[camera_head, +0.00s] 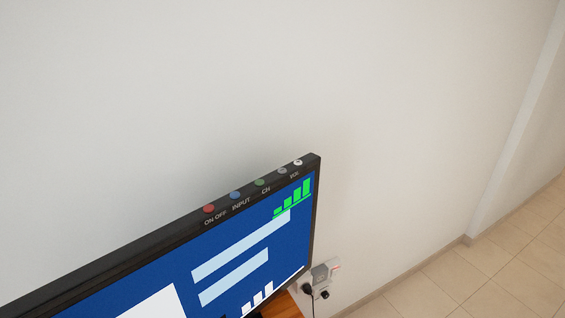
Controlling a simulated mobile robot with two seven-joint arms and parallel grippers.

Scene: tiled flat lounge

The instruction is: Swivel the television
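The television (236,262) is in the lower left of the head view. It has a thin black frame and a lit blue screen with white bars and green signal bars. Its top edge runs from the lower left up to the right and carries several coloured buttons, among them a red one (209,208) labelled ON OFF and a blue one (235,195) labelled INPUT. Its left part and most of its lower edge are cut off by the picture. Neither of my grippers is in view.
A pale wall (200,90) stands behind the television. A wooden surface (281,306) shows below it. A wall socket with plugs (321,273) is just right of the screen. Tiled floor (480,280) lies clear at the right, beside a wall corner.

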